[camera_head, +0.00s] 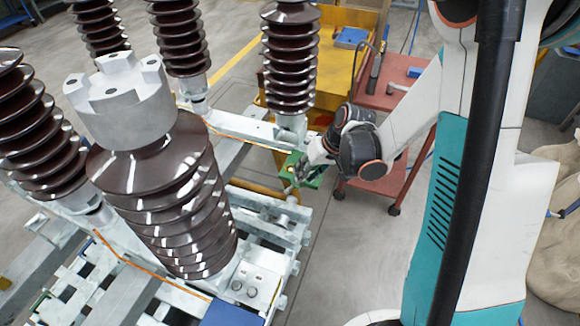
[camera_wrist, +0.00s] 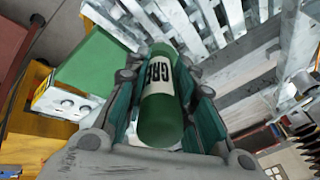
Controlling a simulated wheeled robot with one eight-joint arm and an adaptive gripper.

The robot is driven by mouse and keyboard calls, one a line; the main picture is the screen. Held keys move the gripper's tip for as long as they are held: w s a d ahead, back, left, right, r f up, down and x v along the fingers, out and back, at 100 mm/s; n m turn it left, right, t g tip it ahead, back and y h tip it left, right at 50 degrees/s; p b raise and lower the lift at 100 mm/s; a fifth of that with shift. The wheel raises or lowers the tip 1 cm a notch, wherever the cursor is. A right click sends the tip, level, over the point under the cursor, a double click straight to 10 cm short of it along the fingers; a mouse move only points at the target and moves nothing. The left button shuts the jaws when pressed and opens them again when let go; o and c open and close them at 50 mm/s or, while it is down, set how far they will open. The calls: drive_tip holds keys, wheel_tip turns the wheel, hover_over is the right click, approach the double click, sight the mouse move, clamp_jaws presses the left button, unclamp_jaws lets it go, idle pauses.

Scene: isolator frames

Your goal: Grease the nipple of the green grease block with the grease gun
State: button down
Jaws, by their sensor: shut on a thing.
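My gripper (camera_wrist: 160,78) is shut on the grease gun (camera_wrist: 158,105), a green cylinder with a white label reading "GRE" in the wrist view. The fingers lie along both sides of it, and its far end is hard to make out. A green block (camera_wrist: 92,70) with a pale end face and round fittings is left of the gripper in the wrist view, apart from the gun's body. I cannot make out the nipple. In the head view my gripper (camera_head: 308,172) is beside the isolator frame, with green around it; I cannot tell gun from block there.
Ribbed brown isolators (camera_head: 165,195) stand on the pale metal frame (camera_head: 290,240) at left and centre. A red cart (camera_head: 395,100) with tools stands behind my arm, near a yellow cabinet (camera_head: 335,75). Open grey floor (camera_head: 335,265) lies right of the frame.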

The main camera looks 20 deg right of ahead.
drive_tip(key=shift+s+d+r+p, duration=0.1)
drive_tip(key=shift+s+r+p, duration=0.35)
drive_tip(key=shift+r, duration=0.3)
drive_tip(key=shift+s+r+p, duration=0.25)
drive_tip(key=shift+r+p, duration=0.3)
drive_tip(key=shift+r, duration=0.25)
drive_tip(key=shift+s+d+r+p, duration=0.1)
drive_tip(key=shift+s+r+p, duration=0.35)
drive_tip(key=shift+r, duration=0.3)
drive_tip(key=shift+w, duration=0.15)
